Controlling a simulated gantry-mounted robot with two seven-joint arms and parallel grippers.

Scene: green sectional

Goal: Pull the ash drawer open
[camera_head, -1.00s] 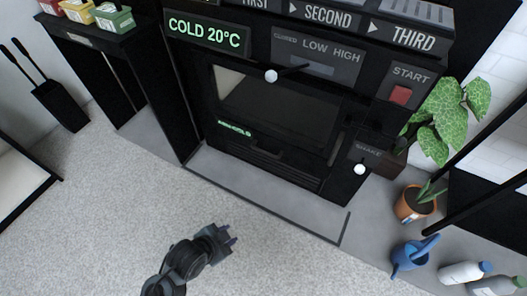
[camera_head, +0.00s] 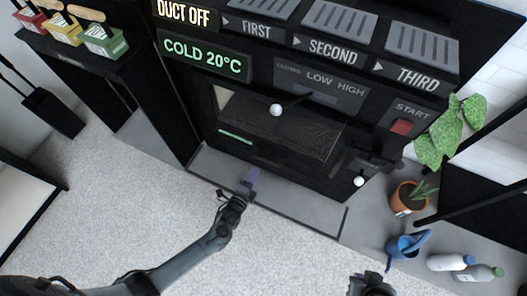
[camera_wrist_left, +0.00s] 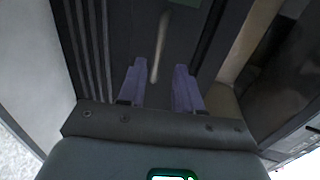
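The black stove's ash drawer (camera_head: 290,174) is low on its front, below the dark window, and looks shut. My left gripper (camera_head: 251,176) is just in front of the lower stove front, its purple fingers pointing at it. In the left wrist view, the two fingers (camera_wrist_left: 160,80) are apart with nothing clasped between them. A pale thin bar, probably the drawer handle (camera_wrist_left: 160,45), lies ahead, in line with the gap. In the head view the handle is hard to make out. My right gripper (camera_head: 371,284) is partly in view at the bottom edge; its fingers are unclear.
The carpet before the stove is clear.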

